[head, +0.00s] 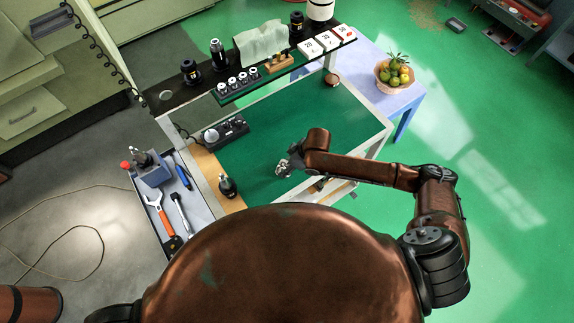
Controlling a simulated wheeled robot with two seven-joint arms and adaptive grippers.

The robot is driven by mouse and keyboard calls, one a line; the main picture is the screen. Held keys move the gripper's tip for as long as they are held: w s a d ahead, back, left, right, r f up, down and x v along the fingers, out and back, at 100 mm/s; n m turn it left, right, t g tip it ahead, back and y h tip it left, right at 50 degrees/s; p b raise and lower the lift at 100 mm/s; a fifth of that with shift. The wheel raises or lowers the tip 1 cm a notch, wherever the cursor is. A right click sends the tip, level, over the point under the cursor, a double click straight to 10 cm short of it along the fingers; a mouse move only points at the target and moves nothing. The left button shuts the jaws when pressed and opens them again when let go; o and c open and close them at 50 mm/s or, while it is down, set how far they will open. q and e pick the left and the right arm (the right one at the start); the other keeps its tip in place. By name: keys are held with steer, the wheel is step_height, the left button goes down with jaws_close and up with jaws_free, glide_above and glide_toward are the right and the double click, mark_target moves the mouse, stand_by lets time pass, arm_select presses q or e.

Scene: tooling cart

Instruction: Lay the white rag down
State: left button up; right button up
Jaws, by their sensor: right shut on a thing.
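My right gripper (285,168) reaches in from the right, low over the green mat (330,120) on the cart's worktop. It is shut on a small, pale, crumpled bit that I take for the white rag (281,171). The gripper hides most of it, and I cannot tell whether it touches the mat. A larger pale sheet of cloth or film (262,45) stands crumpled on the dark upper shelf. My left gripper is out of view.
The upper shelf (165,97) carries dark tool holders and white number cards. A black bottle (227,186) and a dark block with a round knob (225,131) stand at the worktop's left. A grey tool tray (203,213) adjoins it.

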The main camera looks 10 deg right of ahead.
steer(key=shift+f, duration=0.4)
stand_by(0.3)
steer(key=o, duration=1.1)
steer(key=v, duration=1.2)
